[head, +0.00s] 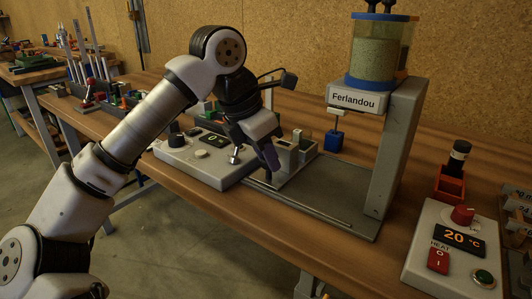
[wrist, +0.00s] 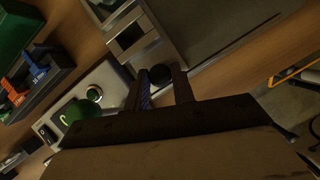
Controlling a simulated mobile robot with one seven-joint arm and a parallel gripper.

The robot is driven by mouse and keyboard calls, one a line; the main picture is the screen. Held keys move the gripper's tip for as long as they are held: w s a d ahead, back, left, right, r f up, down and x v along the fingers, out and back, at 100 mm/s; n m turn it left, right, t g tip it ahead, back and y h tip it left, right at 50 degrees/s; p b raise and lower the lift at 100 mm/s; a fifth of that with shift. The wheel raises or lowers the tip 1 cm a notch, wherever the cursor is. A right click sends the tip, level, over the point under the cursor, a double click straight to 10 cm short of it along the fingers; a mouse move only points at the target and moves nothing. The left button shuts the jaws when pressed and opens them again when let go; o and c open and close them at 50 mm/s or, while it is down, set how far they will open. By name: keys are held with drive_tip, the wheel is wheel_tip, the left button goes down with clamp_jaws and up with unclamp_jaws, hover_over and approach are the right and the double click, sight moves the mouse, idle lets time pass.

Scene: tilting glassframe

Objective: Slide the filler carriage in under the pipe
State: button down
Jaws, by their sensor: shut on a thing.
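The filler carriage (head: 296,164) is a grey block with square pockets on a rail plate (head: 340,212), left of the Ferlandou dispenser (head: 357,96). It also shows in the wrist view (wrist: 129,38). My gripper (head: 270,158) is at the carriage's near left side. In the wrist view my gripper (wrist: 161,88) is shut on a round black knob (wrist: 160,74) at the carriage's edge. In the head view the fingers hide the knob.
A control box (head: 205,160) with a green display stands close left of my gripper. The dispenser's upright (head: 397,150) rises at the right. A heater box (head: 455,245) reading 20 °C and a red holder (head: 449,185) stand further right. The rail plate under the dispenser looks clear.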

drive_tip(key=shift+s+d+b, duration=0.15)
drive_tip(key=shift+s+d, duration=0.5)
drive_tip(key=shift+d, duration=0.3)
drive_tip(key=shift+s+d+b, duration=0.15)
drive_tip(key=shift+s+d, duration=0.5)
drive_tip(key=shift+d, duration=0.3)
drive_tip(key=c, duration=1.2)
unclamp_jaws()
drive_tip(key=p+v, duration=0.2)
drive_tip(key=v, duration=1.2)
